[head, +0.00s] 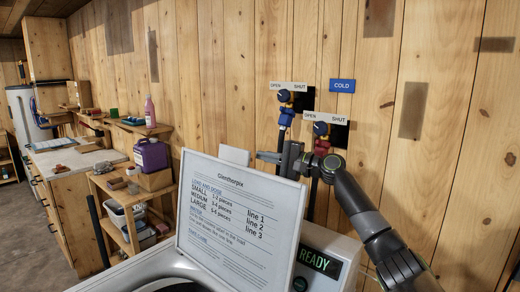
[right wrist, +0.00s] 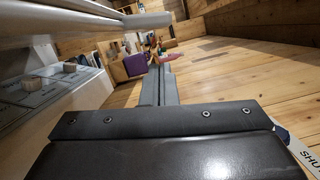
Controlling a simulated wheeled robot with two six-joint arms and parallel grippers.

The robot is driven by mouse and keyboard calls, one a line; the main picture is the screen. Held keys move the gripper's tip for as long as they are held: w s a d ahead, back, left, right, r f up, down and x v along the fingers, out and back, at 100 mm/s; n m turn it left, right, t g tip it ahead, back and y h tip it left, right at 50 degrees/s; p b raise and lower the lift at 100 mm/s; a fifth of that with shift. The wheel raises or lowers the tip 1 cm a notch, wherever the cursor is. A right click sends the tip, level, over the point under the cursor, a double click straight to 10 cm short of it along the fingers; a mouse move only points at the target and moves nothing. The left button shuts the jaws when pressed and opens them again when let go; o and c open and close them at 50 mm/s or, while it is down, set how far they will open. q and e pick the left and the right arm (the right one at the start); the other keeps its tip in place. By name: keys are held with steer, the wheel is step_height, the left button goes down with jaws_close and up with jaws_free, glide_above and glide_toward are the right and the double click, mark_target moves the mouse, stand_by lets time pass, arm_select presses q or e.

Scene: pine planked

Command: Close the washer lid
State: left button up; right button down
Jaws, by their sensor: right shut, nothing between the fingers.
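The washer lid (head: 240,215) stands raised, nearly upright, with a printed instruction sheet on its face towards me. Below it the washer's opening shows only in part at the bottom edge of the head view. My right gripper (head: 262,157) is just behind the lid's upper right edge, with its arm coming from the right. In the right wrist view my right gripper (right wrist: 158,86) is shut with nothing between its fingers. I cannot tell whether it touches the lid. My left gripper is not in view.
The washer's panel (head: 325,255) shows "READY" at right of the lid. Blue (head: 286,117) and red (head: 322,146) valves with hoses are on the plank wall behind my right gripper. A shelf with a purple jug (head: 150,154) stands at left.

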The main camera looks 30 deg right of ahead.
steer(key=a, duration=0.1)
steer(key=s+p, duration=0.1)
steer(key=a, duration=0.1)
steer(key=shift+s+a+r+p, duration=0.2)
steer(key=shift+a+r+p, duration=0.1)
steer(key=shift+a, duration=0.1)
